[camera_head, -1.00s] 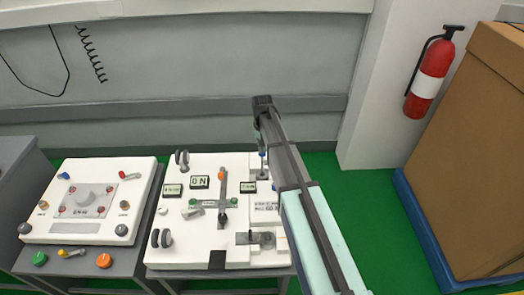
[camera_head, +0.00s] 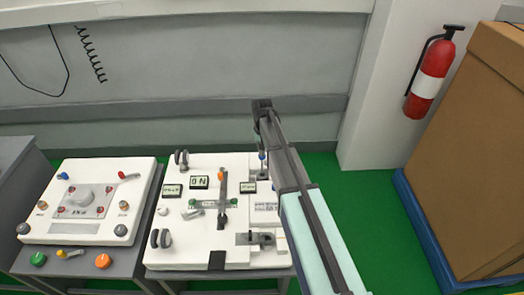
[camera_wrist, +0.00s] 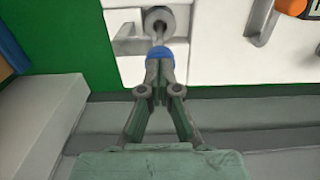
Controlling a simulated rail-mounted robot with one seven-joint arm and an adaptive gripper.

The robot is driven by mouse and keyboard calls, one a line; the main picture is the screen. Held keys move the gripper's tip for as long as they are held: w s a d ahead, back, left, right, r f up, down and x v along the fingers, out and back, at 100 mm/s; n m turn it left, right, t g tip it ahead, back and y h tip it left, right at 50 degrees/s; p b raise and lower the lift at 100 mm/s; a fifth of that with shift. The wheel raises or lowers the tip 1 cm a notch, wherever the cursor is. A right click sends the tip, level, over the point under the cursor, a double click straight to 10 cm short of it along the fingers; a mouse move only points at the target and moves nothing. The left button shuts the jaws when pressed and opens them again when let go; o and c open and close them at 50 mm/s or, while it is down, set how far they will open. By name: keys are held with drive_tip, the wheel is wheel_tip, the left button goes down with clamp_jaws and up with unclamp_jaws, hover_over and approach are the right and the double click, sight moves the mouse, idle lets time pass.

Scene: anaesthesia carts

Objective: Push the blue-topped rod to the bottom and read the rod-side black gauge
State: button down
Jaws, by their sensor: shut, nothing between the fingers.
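The blue-topped rod (camera_head: 262,156) stands at the back right of the white panel, partly hidden by my arm in the head view. In the wrist view its blue top (camera_wrist: 160,56) lies right at the tips of my gripper (camera_wrist: 160,76). The fingers are shut with nothing between them and seem to touch the blue top; exact contact is unclear. The rod-side black gauge (camera_head: 248,187) is a small dark-framed display just left of the rod. Its reading is too small to make out.
The white panel (camera_head: 190,235) also carries an "ON" display (camera_head: 200,182), another small display (camera_head: 172,190) and an orange-topped lever (camera_head: 222,178). A second console (camera_head: 85,200) stands left. A cardboard box (camera_head: 465,150) stands right. The wall is behind.

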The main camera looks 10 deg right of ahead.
drive_tip(key=shift+f, duration=0.7)
idle(0.4)
drive_tip(key=shift+r, duration=0.15)
drive_tip(key=shift+r+p, duration=1.75)
drive_tip(key=shift+r, duration=1.65)
